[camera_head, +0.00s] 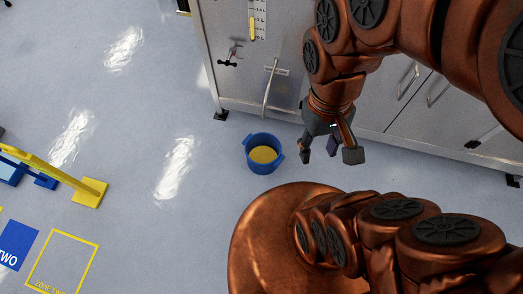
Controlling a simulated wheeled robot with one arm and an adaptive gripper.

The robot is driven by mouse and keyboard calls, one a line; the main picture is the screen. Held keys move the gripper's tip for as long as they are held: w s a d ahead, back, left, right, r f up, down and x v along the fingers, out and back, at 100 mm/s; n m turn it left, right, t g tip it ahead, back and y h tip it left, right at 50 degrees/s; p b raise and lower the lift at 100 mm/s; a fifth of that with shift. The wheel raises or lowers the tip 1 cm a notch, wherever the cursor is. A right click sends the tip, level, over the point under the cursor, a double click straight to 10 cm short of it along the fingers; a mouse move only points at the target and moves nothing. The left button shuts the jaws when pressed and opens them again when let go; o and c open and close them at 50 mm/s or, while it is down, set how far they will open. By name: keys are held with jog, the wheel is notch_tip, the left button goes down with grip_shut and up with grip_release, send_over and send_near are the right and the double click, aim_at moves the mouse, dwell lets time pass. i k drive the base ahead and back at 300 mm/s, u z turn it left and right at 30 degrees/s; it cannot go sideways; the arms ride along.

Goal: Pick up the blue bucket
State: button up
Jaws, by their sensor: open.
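The blue bucket (262,167) stands upright on the grey floor near the middle of the head view. It has small side lugs and something yellow inside. A thin pale curved handle or rod (268,90) rises above it in the picture; I cannot tell whether it belongs to the bucket or to the cabinet behind. My gripper (328,155) points down to the right of the bucket, with its fingers spread. It is open and empty and does not touch the bucket.
A metal cabinet (245,80) with a yellow-marked gauge (253,25) and a valve stands behind the bucket. A yellow barrier foot (90,193) and painted floor zones (62,262) lie at the left. The floor left of the bucket is clear.

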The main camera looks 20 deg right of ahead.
aim_at(263, 150)
jog(key=z, duration=0.05)
jog(key=k, duration=0.45)
jog(key=u, duration=0.95)
jog(key=i, duration=1.15)
jog(key=z, duration=0.05)
